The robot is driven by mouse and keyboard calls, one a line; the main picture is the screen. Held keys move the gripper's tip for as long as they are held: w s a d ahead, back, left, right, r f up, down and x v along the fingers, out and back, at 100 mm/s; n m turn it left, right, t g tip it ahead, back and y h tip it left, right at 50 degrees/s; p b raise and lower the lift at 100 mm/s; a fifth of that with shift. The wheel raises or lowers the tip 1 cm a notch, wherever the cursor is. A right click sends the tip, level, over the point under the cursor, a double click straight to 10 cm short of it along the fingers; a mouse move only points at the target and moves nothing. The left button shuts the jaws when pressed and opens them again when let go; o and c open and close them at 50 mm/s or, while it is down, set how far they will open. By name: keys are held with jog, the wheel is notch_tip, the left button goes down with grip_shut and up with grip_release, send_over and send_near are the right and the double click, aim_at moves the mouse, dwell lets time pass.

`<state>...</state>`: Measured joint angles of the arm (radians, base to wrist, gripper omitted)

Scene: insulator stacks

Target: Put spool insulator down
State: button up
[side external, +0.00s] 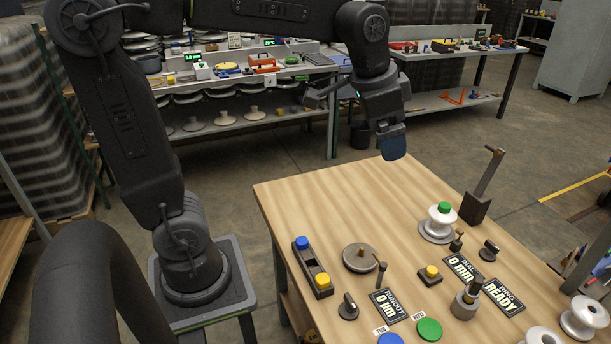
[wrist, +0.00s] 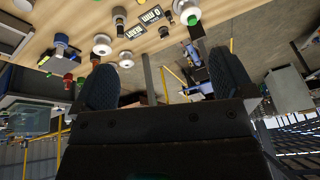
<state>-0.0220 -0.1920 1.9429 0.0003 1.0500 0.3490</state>
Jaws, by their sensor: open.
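A white spool insulator (side external: 438,222) stands upright on a round base on the wooden table in the side view, with a green cap on top. Two more white spools, one at the table's right side (side external: 587,312) and one at the bottom edge (side external: 541,336), stand apart from it. My gripper (side external: 393,150) is raised above the table's far edge, left of the capped spool and clear of it. In the wrist view my gripper (wrist: 165,78) has its two dark fingers spread wide with nothing between them. White spools (wrist: 102,46) show beyond the fingers there.
An upright dark post (side external: 483,188) rises just right of the capped spool. A round metal plate (side external: 360,257), a block with blue and yellow buttons (side external: 313,268), knobs and black readout signs (side external: 389,305) occupy the table. Its far left part is bare wood.

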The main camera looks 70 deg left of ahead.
jog(key=s+f+n+t, duration=0.1)
jog(key=s+f+n, duration=0.2)
jog(key=s, duration=1.1)
notch_tip(320, 180, down, 3)
jog(key=shift+d+r+n+t, duration=0.2)
jog(key=shift+d+n+t, duration=0.2)
jog(key=shift+s, duration=0.1)
